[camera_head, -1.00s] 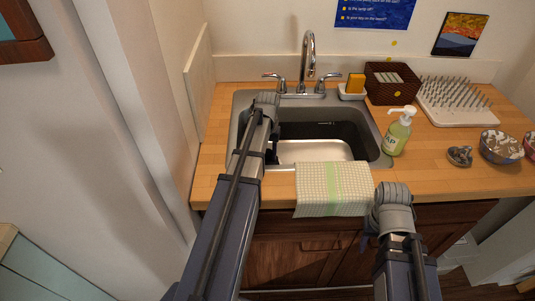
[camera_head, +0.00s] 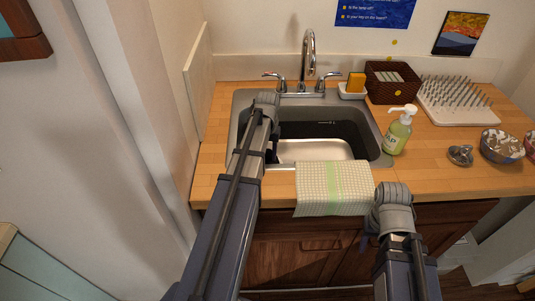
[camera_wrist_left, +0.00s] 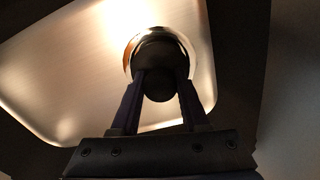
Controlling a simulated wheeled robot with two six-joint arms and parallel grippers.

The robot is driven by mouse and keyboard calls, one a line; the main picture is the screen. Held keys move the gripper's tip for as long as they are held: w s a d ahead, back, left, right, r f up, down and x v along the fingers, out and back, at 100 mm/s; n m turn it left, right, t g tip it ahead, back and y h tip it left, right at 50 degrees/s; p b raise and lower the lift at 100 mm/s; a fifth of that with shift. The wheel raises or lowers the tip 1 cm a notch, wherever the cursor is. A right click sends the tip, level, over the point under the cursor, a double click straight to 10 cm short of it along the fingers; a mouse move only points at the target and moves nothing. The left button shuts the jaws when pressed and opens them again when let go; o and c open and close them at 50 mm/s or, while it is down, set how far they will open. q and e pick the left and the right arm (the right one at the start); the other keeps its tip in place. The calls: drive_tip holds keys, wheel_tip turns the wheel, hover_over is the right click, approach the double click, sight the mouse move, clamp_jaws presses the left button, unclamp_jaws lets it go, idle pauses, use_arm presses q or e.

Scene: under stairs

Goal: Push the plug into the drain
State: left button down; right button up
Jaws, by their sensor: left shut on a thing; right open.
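In the left wrist view a dark, round plug (camera_wrist_left: 158,60) is between the two fingers of my left gripper (camera_wrist_left: 160,92), which is shut on it. The shiny rim of the drain (camera_wrist_left: 131,52) shows around the plug on the sink floor. I cannot tell how deep the plug sits, as the plug and fingers hide the opening. In the head view my left arm reaches down into the left part of the sink (camera_head: 372,135) and hides the drain and plug. My right gripper (camera_head: 369,243) is in front of the cabinet, below the counter edge, mostly hidden by its wrist.
A checked towel (camera_head: 333,188) hangs over the front edge. A faucet (camera_head: 308,55) stands behind the sink. A soap bottle (camera_head: 397,135), a metal strainer-like piece (camera_head: 460,155), a bowl (camera_head: 502,146), a basket (camera_head: 391,82) and a drying rack (camera_head: 457,103) are at right.

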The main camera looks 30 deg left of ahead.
sight(268, 151)
use_arm(q)
drive_tip(key=shift+f+b, duration=1.1)
drive_tip(key=shift+b, duration=0.05)
drive_tip(key=shift+r, duration=0.1)
unclamp_jaws()
idle(0.5)
drive_tip(key=shift+r, duration=0.15)
drive_tip(key=shift+r+p, duration=2.85)
drive_tip(key=shift+p, duration=0.25)
